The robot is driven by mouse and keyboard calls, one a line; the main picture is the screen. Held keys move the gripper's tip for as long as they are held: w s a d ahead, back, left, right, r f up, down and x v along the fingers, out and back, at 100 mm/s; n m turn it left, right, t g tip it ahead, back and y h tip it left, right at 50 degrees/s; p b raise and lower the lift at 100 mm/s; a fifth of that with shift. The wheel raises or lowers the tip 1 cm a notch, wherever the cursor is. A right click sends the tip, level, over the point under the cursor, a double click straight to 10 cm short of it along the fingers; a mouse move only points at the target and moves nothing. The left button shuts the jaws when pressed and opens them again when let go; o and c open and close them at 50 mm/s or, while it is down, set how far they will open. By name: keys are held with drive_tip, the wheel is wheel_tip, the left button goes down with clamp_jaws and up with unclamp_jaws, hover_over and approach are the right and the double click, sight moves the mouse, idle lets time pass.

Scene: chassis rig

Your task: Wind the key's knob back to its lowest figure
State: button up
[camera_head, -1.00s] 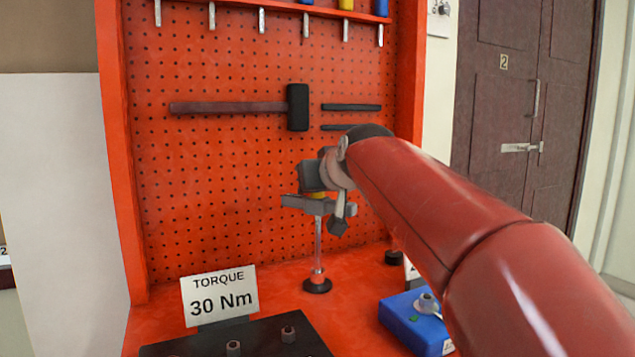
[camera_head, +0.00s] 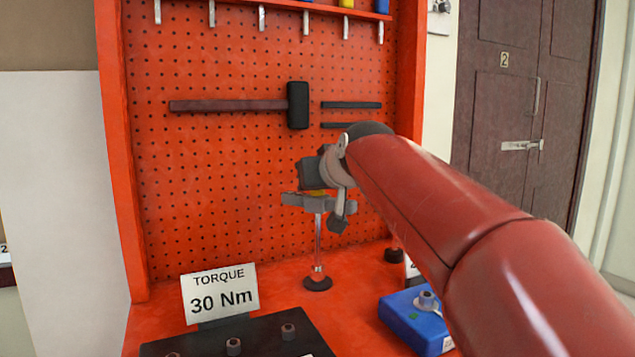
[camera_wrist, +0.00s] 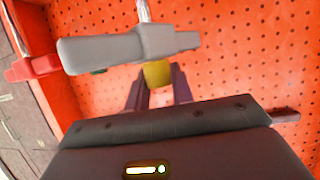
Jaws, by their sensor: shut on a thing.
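The key stands upright at the back of the red bench, its thin silver shaft (camera_head: 318,238) above a round black foot (camera_head: 317,284). A grey crosspiece (camera_head: 304,200) lies at its upper end and also crosses the wrist view (camera_wrist: 125,48). The yellow knob (camera_wrist: 157,73) sits just above it, only a sliver showing in the head view (camera_head: 317,192). My gripper (camera_wrist: 157,82) is shut on the knob, a dark finger on either side; in the head view my gripper (camera_head: 318,188) comes from above. No scale figures are readable on the key.
A card (camera_head: 220,294) reading "TORQUE 30 Nm" stands behind a black plate (camera_head: 255,335) with several bolts. A blue box (camera_head: 408,320) with a metal stud lies at right, partly behind my arm. A mallet (camera_head: 298,106) hangs on the red pegboard (camera_head: 220,180) close behind the key.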

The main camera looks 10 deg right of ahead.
drive_tip(key=o, duration=1)
drive_tip(key=shift+b+v, duration=0.35)
drive_tip(key=shift+v, duration=3.55)
